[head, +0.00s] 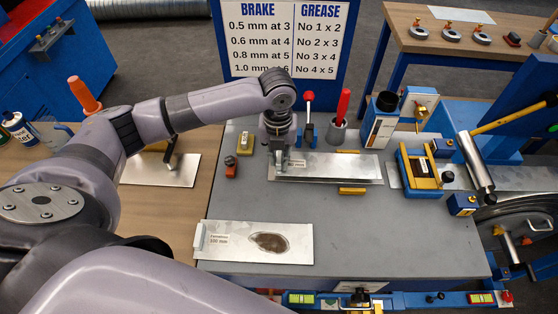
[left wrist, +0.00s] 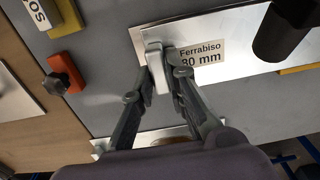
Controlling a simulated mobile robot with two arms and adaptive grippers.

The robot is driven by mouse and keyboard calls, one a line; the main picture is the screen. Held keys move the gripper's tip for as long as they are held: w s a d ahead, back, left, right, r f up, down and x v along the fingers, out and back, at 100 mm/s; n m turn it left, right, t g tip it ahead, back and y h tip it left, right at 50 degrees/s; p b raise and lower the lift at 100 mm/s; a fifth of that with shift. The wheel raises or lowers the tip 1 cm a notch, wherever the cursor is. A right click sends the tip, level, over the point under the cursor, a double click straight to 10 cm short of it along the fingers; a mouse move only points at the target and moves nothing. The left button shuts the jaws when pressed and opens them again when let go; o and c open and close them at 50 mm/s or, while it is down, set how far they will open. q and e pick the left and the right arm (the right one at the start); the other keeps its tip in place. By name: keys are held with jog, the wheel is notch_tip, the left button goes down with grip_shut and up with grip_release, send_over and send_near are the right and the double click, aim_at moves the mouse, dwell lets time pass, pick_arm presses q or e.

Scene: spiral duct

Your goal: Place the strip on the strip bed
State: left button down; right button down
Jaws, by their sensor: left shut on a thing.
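A shiny metal strip (head: 335,170) lies along the back middle of the grey bench top, between two yellow bars (head: 352,190). In the left wrist view the strip (left wrist: 225,27) carries a label reading "Ferrabiso 80 mm" and has a pale upright tab (left wrist: 155,68) at its end. My left gripper (head: 281,163) is at the strip's left end; its fingers (left wrist: 166,72) are closed on that tab. I cannot tell whether the strip rests on the bed or hangs just above it. The bed's surface is largely hidden. My right gripper is not in view.
Another labelled strip (head: 225,243) with a brown stain lies at the bench front. A red-knobbed lever (head: 308,125), a cup with a red handle (head: 338,130) and a yellow-blue block (head: 420,172) stand nearby. The grey bench top (head: 400,235) is clear at front right.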

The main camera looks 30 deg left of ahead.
pick_arm(q)
jog(key=shift+w+a, duration=0.1)
jog(key=shift+w, duration=0.15)
jog(key=shift+f, duration=0.3)
notch_tip(320, 180, down, 2)
jog(key=shift+s+f+p, duration=0.1)
jog(key=shift+p, duration=0.45)
jog(key=shift+f, duration=0.3)
jog(key=c, duration=1.6)
grip_release()
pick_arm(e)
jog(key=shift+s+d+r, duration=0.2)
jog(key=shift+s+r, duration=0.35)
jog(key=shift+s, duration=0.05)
